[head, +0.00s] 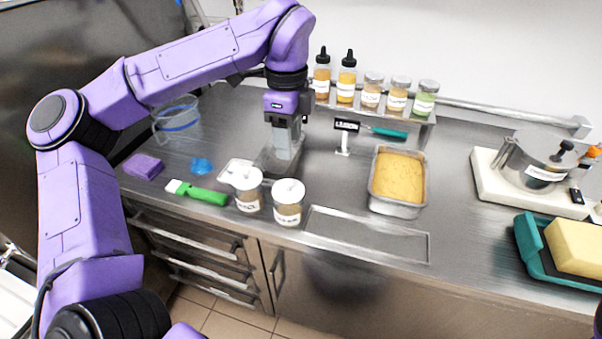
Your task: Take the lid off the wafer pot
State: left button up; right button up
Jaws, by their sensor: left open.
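Two small pots with white knobbed lids and white labels stand side by side near the counter's front edge: a left pot (248,203) and a right pot (288,212). Both lids, the left lid (246,178) and the right lid (288,191), sit on their pots. The labels are too small to read, so I cannot tell which is the wafer pot. My left gripper (280,163) points down behind the two pots, open and apart from both lids. My right gripper is out of view.
A green-handled tool (203,194) lies left of the pots. A metal pan of yellow food (398,178) stands to the right. A rack of bottles and jars (372,96) is behind. A flat metal frame (368,236) lies right of the pots.

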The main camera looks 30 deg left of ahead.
pick_arm(q)
send_over(287, 182)
notch_tip(287, 182, down, 5)
jog(key=shift+w+r+p, duration=0.1)
jog(key=shift+p, duration=0.35)
notch_tip(287, 182, down, 5)
jog(key=shift+f+p, duration=0.1)
jog(key=shift+p, duration=0.95)
jog(key=shift+f, duration=0.1)
grip_shut()
